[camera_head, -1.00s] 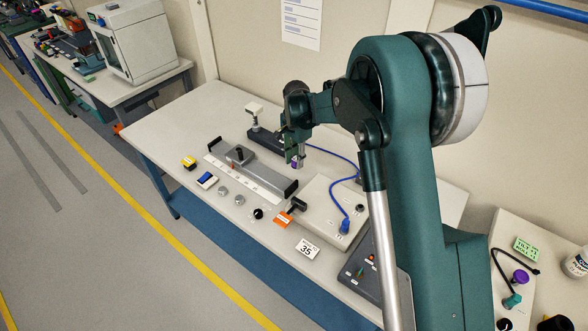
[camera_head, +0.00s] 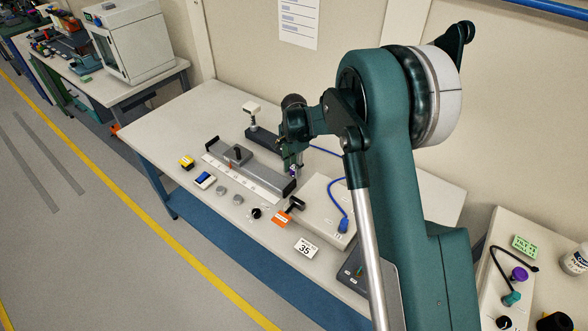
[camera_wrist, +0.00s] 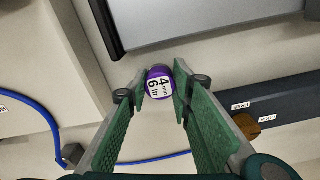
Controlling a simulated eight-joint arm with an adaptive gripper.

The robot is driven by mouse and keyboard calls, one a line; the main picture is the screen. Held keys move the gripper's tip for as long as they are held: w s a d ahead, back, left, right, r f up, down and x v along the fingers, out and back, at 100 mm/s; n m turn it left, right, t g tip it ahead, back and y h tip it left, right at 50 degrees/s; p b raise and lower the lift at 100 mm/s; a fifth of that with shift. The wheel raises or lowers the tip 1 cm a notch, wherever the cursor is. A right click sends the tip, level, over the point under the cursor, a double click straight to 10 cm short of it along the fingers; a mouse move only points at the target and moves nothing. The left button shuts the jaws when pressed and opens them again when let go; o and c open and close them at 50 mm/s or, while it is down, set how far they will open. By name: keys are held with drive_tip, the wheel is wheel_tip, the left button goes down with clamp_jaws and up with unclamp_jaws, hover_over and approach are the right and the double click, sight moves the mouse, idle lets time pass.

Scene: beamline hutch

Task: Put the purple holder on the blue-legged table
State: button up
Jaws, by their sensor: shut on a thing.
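My gripper (camera_head: 291,168) is shut on the purple holder (camera_wrist: 158,84), which shows between the two green fingers in the wrist view with a white label on its end. In the head view only a small purple bit of the holder (camera_head: 294,174) shows under the fingers. It is over the blue-legged table (camera_head: 165,121), in the gap between the grey rail device and the pale box. I cannot tell whether it touches the tabletop.
The grey rail device (camera_head: 262,178) is close on the left, the pale box (camera_head: 318,205) with its blue cable (camera_head: 334,196) on the right. A dark-based stand (camera_head: 262,139) is behind. Small parts lie along the front. The tabletop's back left is clear.

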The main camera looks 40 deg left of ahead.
drive_tip(key=shift+f, duration=0.15)
drive_tip(key=o, duration=0.9)
wheel_tip(320, 180, up, 12)
drive_tip(key=shift+r+p, duration=0.15)
drive_tip(key=shift+p, duration=0.3)
idle(0.7)
idle(0.4)
